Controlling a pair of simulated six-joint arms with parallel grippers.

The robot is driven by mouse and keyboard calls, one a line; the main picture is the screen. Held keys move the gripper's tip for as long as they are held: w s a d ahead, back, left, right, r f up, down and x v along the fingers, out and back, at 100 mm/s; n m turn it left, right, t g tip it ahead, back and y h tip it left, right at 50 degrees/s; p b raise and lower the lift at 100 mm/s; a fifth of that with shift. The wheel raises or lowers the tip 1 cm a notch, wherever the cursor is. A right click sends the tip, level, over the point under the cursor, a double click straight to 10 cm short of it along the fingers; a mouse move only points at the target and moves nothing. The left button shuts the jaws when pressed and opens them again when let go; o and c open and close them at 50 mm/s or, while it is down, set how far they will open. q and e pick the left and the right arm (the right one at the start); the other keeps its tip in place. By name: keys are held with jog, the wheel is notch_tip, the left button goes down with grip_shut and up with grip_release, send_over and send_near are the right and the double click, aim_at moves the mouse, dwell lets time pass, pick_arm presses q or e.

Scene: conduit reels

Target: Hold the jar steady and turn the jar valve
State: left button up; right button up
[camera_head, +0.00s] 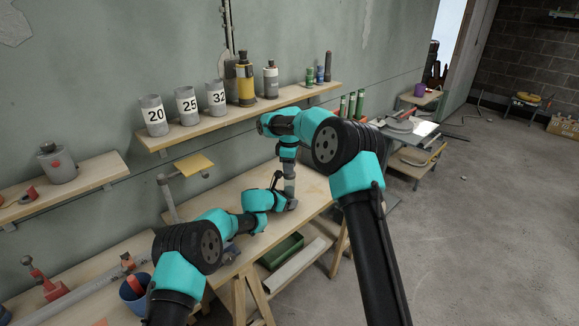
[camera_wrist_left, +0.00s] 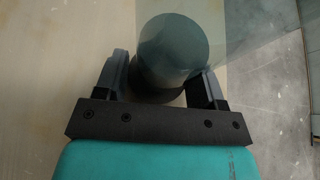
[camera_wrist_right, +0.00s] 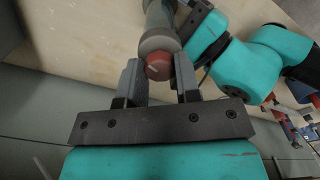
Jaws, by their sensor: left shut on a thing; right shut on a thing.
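The jar (camera_head: 289,186) is a narrow grey cylinder standing upright on the workbench. Its valve, a round red knob (camera_wrist_right: 158,67), sits at the end of the grey jar body (camera_wrist_right: 160,30) in the right wrist view. My left gripper (camera_head: 291,204) is low at the jar and shut on its body; the left wrist view shows a dark cylinder (camera_wrist_left: 173,52) between the two fingers. My right gripper (camera_head: 289,165) comes down from above, with its fingers (camera_wrist_right: 160,80) on both sides of the red knob, shut on it. The knob is hidden in the head view.
The wooden workbench (camera_head: 240,258) is mostly bare around the jar. A wall shelf (camera_head: 205,126) behind holds numbered grey canisters (camera_head: 187,105) and bottles (camera_head: 245,82). A raised wooden stand (camera_head: 193,165) is left of the arms. A blue cup (camera_head: 134,291) is at lower left.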

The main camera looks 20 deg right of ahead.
jog(key=shift+m, duration=0.4)
jog(key=o, duration=0.9)
jog(key=shift+o, duration=0.2)
notch_tip(320, 180, up, 12)
